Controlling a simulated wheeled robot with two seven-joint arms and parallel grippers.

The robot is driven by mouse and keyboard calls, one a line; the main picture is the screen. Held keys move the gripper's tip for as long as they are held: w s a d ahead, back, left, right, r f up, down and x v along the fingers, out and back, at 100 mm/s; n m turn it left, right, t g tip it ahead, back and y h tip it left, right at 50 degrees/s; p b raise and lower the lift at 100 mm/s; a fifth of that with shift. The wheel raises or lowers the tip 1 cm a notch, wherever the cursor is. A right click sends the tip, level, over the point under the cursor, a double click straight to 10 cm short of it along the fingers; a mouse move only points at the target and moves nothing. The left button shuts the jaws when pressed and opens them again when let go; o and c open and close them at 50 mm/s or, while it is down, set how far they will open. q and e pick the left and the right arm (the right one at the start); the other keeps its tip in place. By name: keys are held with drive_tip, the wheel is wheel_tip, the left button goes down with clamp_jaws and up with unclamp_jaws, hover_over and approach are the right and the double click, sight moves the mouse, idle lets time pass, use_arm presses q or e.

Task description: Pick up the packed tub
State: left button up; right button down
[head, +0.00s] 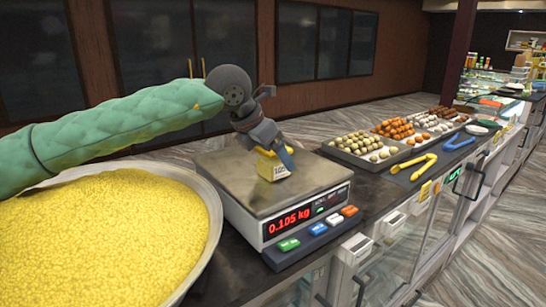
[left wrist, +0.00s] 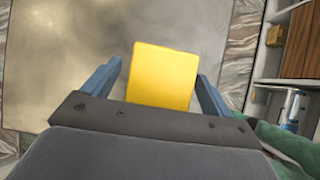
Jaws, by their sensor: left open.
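The packed tub (head: 271,170) is a small yellow tub with a pale label reading what looks like 105. It stands upright on the steel pan of a weighing scale (head: 310,180), whose red display reads 0.105 kg. My left gripper (head: 279,155) is right over the tub, its blue fingers pointing down and hiding part of the top. In the left wrist view the tub's yellow top (left wrist: 163,75) lies between the two open blue fingers, with a visible gap on the left side and a narrower one on the right. My right gripper is not in view.
A large steel bowl (head: 212,205) heaped with yellow grains stands left of the scale. Trays of round sweets (head: 365,148), yellow tongs (head: 414,166) and blue tongs (head: 458,144) lie to the right along the dark counter. Coloured buttons line the scale's front.

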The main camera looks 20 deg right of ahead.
use_arm(q)
drive_tip(key=shift+p+x, duration=0.3)
drive_tip(key=shift+x, duration=0.9)
drive_tip(key=shift+c, duration=0.4)
drive_tip(key=c, duration=1.1)
